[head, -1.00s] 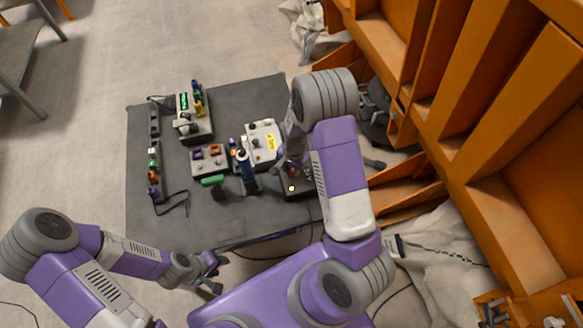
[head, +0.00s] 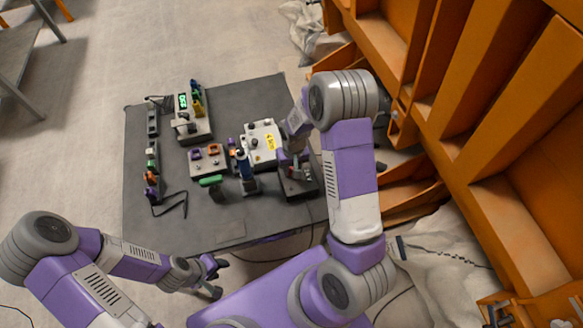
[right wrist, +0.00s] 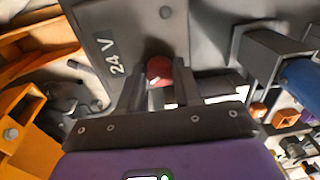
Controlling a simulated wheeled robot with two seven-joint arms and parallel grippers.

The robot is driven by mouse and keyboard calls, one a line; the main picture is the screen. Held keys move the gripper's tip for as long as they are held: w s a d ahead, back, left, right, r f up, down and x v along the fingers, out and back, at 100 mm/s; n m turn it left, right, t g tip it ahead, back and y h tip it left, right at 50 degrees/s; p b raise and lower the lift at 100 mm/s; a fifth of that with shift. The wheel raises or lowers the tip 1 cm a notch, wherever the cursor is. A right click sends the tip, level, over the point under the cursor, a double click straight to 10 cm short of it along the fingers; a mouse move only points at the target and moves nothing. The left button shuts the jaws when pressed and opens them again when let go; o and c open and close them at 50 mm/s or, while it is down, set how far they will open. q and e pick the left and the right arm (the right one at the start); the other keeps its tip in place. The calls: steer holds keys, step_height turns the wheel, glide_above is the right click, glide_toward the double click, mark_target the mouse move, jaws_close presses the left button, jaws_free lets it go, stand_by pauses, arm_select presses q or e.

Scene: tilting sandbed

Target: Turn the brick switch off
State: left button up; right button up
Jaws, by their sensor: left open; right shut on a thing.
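The brick is a dark grey box (head: 303,189) at the right front of the table, partly covered by my right arm. In the right wrist view the brick (right wrist: 118,28) carries a "24 V" label, and its red switch (right wrist: 159,69) stands between my right fingertips. My right gripper (right wrist: 160,78) is shut on the red switch; it also shows from above in the head view (head: 294,168). My left gripper (head: 214,278) is open and empty, low in front of the table's front edge, away from the brick.
A white box with a yellow label (head: 262,142) stands just behind the brick. A blue-handled tool in a stand (head: 246,172) is left of it. Several devices fill the left of the table (head: 230,230). Orange shelving (head: 440,110) rises at the right. The table's front strip is clear.

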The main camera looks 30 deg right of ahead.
steer(key=shift+n, duration=0.3)
steer(key=o, duration=1)
steer(key=shift+o, duration=0.2)
step_height(320, 180, up, 8)
steer(key=shift+d+f+p, duration=0.15)
steer(key=shift+f+p, duration=0.05)
steer(key=shift+p, duration=0.35)
